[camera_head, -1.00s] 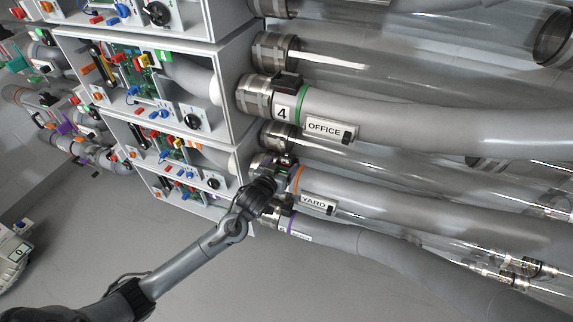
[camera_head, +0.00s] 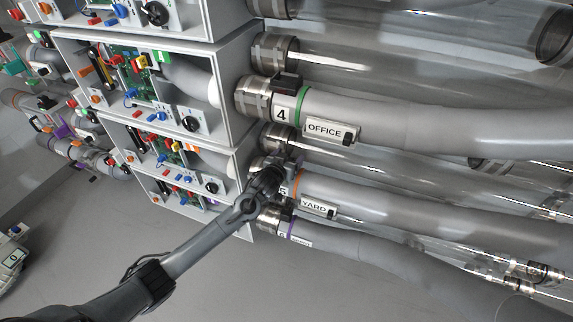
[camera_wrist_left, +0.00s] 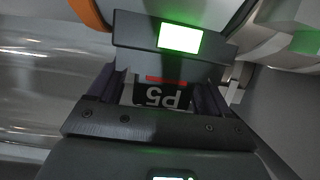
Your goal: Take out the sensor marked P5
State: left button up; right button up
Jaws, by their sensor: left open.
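The sensor marked P5 (camera_wrist_left: 160,97) shows close up in the left wrist view. Its label is upside down, with a red stripe and a dark block with a bright green window beyond it. My left gripper (camera_head: 287,164) is at the pipe collar beside the YARD pipe (camera_head: 400,196) in the head view and hides most of the sensor there. In the wrist view my left gripper (camera_wrist_left: 158,90) is open, with its dark fingers on either side of the label. I cannot tell whether they touch it. My right gripper is out of view.
The OFFICE pipe (camera_head: 430,125), marked 4, with its own dark sensor (camera_head: 287,84), lies above. A lower pipe with a purple ring (camera_head: 291,230) runs just below. White open boxes (camera_head: 195,60) with boards and knobs stand at left. The floor below is clear.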

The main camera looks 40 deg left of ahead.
pick_arm(q)
jog(key=shift+c, duration=0.2)
jog(key=c, duration=1)
